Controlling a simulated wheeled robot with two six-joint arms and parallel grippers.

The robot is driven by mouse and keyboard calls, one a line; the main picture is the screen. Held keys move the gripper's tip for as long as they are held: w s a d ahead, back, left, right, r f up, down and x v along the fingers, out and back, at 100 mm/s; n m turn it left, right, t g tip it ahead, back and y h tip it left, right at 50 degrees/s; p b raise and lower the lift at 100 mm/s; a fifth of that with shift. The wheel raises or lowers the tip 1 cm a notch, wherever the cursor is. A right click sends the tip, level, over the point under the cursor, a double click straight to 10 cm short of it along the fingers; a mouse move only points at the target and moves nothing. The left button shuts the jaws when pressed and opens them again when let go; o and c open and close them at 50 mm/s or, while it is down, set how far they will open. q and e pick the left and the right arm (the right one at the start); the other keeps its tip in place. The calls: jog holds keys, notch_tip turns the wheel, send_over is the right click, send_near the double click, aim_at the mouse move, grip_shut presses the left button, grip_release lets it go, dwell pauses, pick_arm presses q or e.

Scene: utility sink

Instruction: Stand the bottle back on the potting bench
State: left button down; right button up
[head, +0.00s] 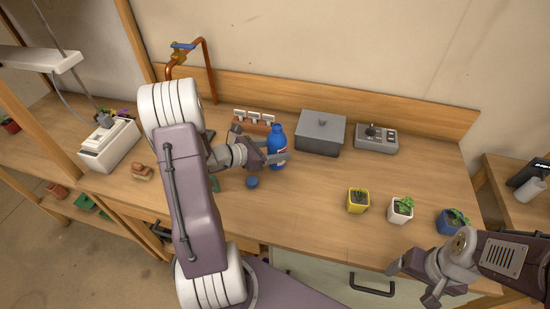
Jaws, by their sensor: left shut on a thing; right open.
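A blue bottle (278,149) with a white and red label is upright over the wooden potting bench (302,193), left of the grey lidded box. My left gripper (273,153) is shut on the bottle from its left side. I cannot tell whether the bottle's base touches the bench. A small round blue object (252,182), like a cap, lies on the bench just in front of the bottle. My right gripper (410,283) is open and empty near the bench's front right edge.
A grey box (320,133) and a grey control unit (376,138) stand at the back. Yellow (358,201), white (400,211) and blue (452,222) plant pots line the front right. A white container (109,146) stands at left. The bench middle is clear.

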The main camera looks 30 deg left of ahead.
pick_arm(q)
jog(key=shift+s+a+f, duration=0.1)
jog(key=shift+a+f, duration=0.05)
jog(key=shift+a, duration=0.1)
notch_tip(320, 180, down, 4)
jog(key=shift+r, duration=0.1)
jog(key=shift+f+b, duration=0.2)
jog(key=shift+b, duration=0.15)
jog(key=c, duration=0.5)
grip_release()
jog(key=shift+f, duration=0.1)
